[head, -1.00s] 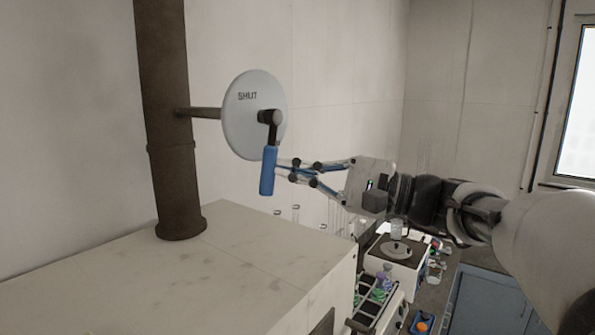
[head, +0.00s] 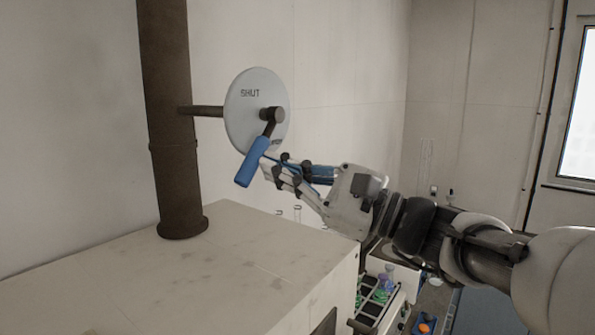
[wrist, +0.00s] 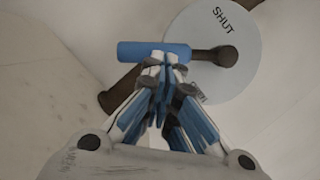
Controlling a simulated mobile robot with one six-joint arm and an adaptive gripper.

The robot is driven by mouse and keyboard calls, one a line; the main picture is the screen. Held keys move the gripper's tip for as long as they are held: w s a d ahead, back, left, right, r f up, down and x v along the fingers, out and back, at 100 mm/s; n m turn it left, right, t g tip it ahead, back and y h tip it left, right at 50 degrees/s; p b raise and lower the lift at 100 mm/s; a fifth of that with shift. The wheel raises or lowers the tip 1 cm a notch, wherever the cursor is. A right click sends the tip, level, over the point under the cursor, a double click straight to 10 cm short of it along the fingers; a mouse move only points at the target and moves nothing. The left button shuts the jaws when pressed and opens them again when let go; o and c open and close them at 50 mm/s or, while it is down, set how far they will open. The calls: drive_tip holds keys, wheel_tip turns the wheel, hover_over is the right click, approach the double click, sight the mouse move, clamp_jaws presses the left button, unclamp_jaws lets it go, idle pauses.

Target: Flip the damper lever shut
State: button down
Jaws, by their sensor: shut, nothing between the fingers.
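The damper lever has a blue handle (head: 252,162) on a dark crank at the hub of a white round plate (head: 248,98) marked SHUT near its top. In the head view the handle hangs down and tilts to the lower left. It also shows in the wrist view (wrist: 138,51), next to the plate (wrist: 232,75). My gripper (head: 270,171) is shut and empty, with its fingertips at the right side of the handle, seemingly touching it. In the wrist view the fingertips (wrist: 164,58) meet the handle's edge.
A brown vertical pipe (head: 168,120) carries the plate on a short rod. It stands on a pale cabinet top (head: 240,255). Below right is a rack of bottles (head: 378,290). The wall is close behind the plate.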

drive_tip(key=s+r+m+t, duration=0.1)
drive_tip(key=m, duration=0.2)
drive_tip(key=s+a+r+m+t+p, duration=0.1)
drive_tip(key=m, duration=0.2)
drive_tip(key=s+a+r+m+t, duration=0.1)
drive_tip(key=m, duration=0.1)
drive_tip(key=shift+s+a+r+m+t+h, duration=0.1)
drive_tip(key=shift+r+m+t+h, duration=0.05)
drive_tip(key=shift+m+t+h, duration=0.2)
drive_tip(key=shift+s+a+r+p, duration=0.1)
drive_tip(key=shift+s+r+p, duration=0.1)
drive_tip(key=shift+r+p, duration=0.15)
idle(1.3)
drive_tip(key=shift+f, duration=0.15)
idle(0.4)
